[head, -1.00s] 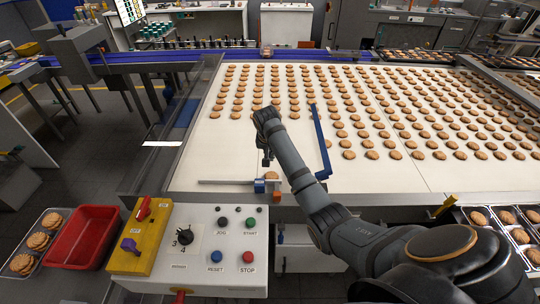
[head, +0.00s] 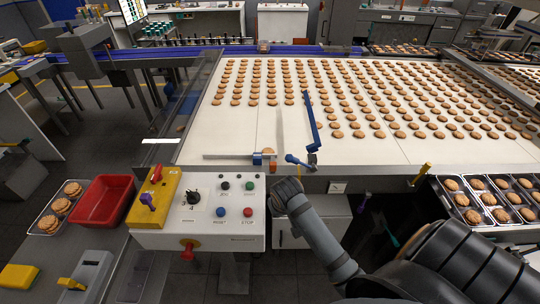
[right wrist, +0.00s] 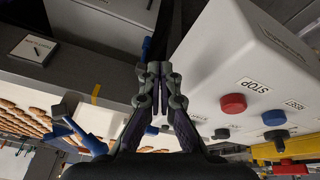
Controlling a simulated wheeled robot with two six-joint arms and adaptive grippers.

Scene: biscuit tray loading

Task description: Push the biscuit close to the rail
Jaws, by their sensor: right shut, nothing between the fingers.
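In the head view a lone biscuit (head: 268,150) lies on the front part of the white belt (head: 230,130). It is at the right end of the pale rail (head: 232,156), just behind a blue and orange block (head: 257,159). I cannot tell whether it touches the rail. My right gripper (head: 279,186) is in front of the belt edge, beside the control box and apart from the biscuit. In the right wrist view this gripper (right wrist: 153,72) is shut and empty. My left gripper is not in view.
A blue bar (head: 312,120) stands over the belt, with rows of biscuits behind and right. The control box (head: 236,240) with buttons is left of my right gripper. A red bin (head: 104,203) and biscuit trays (head: 485,215) flank the front. The belt's front left is bare.

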